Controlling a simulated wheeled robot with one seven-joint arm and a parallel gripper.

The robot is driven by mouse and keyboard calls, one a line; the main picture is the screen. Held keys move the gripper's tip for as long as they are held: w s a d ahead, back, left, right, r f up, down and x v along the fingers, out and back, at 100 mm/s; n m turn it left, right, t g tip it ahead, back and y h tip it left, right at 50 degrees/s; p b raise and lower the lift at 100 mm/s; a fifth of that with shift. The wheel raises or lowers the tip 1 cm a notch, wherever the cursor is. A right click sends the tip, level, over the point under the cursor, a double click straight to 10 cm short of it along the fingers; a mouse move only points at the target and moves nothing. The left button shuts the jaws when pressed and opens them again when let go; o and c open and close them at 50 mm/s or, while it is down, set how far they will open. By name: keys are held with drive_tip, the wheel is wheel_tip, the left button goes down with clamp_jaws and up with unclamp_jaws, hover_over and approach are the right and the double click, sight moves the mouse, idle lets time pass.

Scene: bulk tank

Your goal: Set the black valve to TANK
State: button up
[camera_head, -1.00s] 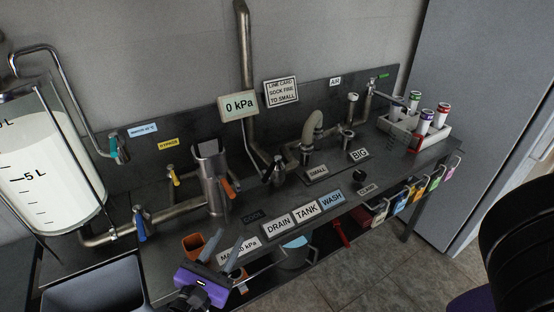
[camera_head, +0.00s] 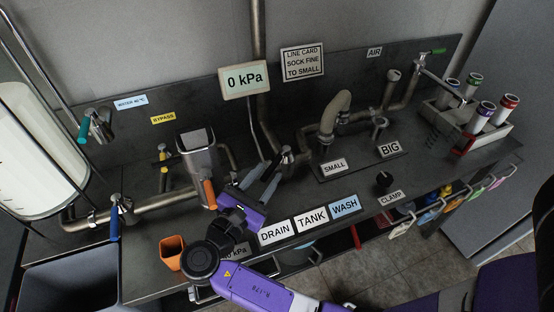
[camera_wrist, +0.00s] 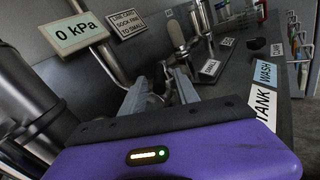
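The valve with a metal body and dark handle (camera_head: 287,155) stands on the pipework at the counter's middle, partly behind my gripper. I take it for the black valve, but its handle direction is too small to tell. My gripper (camera_head: 264,172) is purple with grey fingers, open and apparently empty, just in front of and left of this valve. In the wrist view the open fingers (camera_wrist: 159,84) point toward the pipework. The labels DRAIN (camera_head: 275,232), TANK (camera_head: 311,219) and WASH (camera_head: 345,205) line the counter's front edge, right of my gripper.
An orange-handled valve (camera_head: 209,193) and a steel funnel-like vessel (camera_head: 196,150) stand close left of my gripper. An orange cup (camera_head: 172,252) is at front left. A black knob (camera_head: 384,180) by CLAMP is right. The gauge (camera_head: 244,80) reads 0 kPa.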

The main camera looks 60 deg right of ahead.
sight(275, 164)
drive_tip(key=d, duration=0.4)
drive_tip(key=shift+w+d, duration=0.25)
drive_tip(key=shift+d, duration=0.15)
clamp_jaws()
idle(1.1)
